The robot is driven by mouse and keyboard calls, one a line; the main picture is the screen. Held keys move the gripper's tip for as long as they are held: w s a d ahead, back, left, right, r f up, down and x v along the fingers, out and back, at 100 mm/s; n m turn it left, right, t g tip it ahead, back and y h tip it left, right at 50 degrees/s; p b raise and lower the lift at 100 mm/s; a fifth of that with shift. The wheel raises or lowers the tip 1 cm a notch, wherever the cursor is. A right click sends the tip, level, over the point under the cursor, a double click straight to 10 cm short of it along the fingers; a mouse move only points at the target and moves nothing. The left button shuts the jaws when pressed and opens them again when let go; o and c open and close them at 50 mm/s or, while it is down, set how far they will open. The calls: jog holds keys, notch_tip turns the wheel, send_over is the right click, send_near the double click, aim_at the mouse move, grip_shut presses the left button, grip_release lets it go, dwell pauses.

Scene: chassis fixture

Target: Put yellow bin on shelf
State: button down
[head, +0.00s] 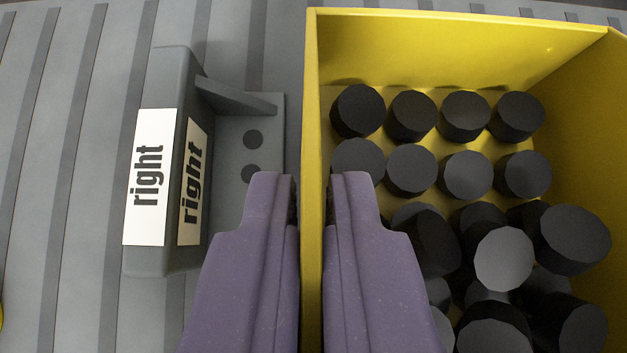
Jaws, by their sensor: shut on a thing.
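The yellow bin (312,60) fills the right half of the head view, and I look down into it. It holds many black cylinders (465,174), in rows at the top and piled loosely at the lower right. My gripper (312,180) has two purple fingers, one outside and one inside the bin's left wall. It is shut on that wall. The bin's near end is outside the view. I cannot tell whether the bin rests on the surface below or is raised.
A grey bracket (160,80) with two white "right" labels (150,178) stands just left of the bin. Its base plate (255,115) has dark round holes and reaches close to the bin wall. A yellow thing (1,318) barely shows at the left edge.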

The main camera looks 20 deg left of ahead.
jog(key=shift+f+b, duration=0.5)
jog(key=shift+f, duration=0.95)
jog(key=shift+f, duration=0.1)
jog(key=c, duration=1.2)
grip_release()
jog(key=shift+s, duration=0.1)
jog(key=shift+c, duration=0.2)
